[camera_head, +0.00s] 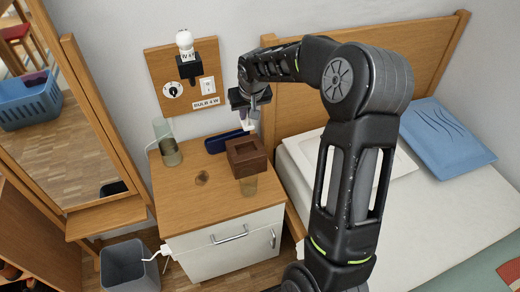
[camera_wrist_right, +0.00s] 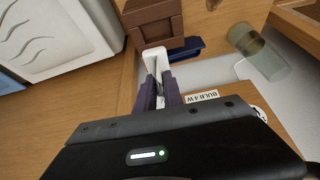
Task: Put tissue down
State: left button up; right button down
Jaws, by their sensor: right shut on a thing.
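A brown wooden tissue box (camera_head: 246,160) stands on the wooden-topped nightstand (camera_head: 205,215). My right gripper (camera_head: 250,108) is above and slightly behind the box, shut on a white tissue (camera_head: 249,125) that hangs below its fingers. In the right wrist view, the fingers (camera_wrist_right: 159,93) pinch the tissue (camera_wrist_right: 154,58), and its free end reaches toward the box (camera_wrist_right: 163,28). I cannot tell whether the tissue touches the box. My left gripper is not in view.
A glass (camera_head: 167,147) stands at the nightstand's back left, and a dark blue case (camera_head: 222,142) lies behind the box. A wall board (camera_head: 163,65) holds a bulb and switches. The bed (camera_head: 430,215) is at right. The nightstand's front left is mostly clear.

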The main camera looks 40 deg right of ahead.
aim_at(245, 124)
jog(key=shift+w+a+f, duration=0.15)
jog(key=shift+w+a, duration=0.15)
jog(key=shift+w, duration=0.25)
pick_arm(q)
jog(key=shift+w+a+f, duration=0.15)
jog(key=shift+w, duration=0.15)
pick_arm(e)
jog(key=shift+s, duration=0.2)
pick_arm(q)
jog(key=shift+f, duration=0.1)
pick_arm(e)
notch_tip(245, 124, down, 6)
jog(key=shift+f, duration=0.1)
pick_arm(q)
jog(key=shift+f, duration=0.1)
pick_arm(e)
jog(key=shift+f, duration=1.85)
jog(key=shift+f+b, duration=0.15)
jog(key=shift+b, duration=0.2)
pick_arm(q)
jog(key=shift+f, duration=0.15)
pick_arm(e)
jog(key=c, duration=1.5)
grip_release()
